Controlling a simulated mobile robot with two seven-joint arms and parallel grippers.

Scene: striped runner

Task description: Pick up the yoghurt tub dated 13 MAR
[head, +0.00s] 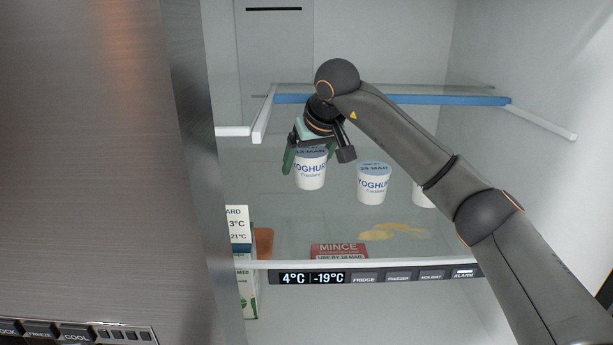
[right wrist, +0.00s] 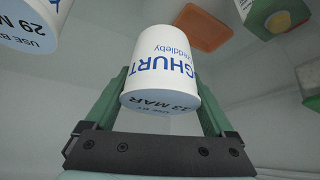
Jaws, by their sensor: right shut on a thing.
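The yoghurt tub dated 13 MAR (head: 311,174) is white with blue lettering and a blue lid. In the right wrist view the tub (right wrist: 163,72) sits between the green fingers, its lid edge with the date facing the camera. My right gripper (head: 316,158) is shut on this tub from above. In the head view the tub is upright, and I cannot tell whether its base touches the glass shelf. Another yoghurt tub, dated 29 MAR (head: 373,185), stands to its right; it also shows in the right wrist view (right wrist: 30,22). My left gripper is not in view.
A third tub (head: 422,195) is partly hidden behind my right arm. A yellow spill (head: 395,232) and a red mince pack (head: 339,251) lie toward the shelf front. Cartons (head: 238,228) stand at left. A blue-edged glass shelf (head: 390,99) is above.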

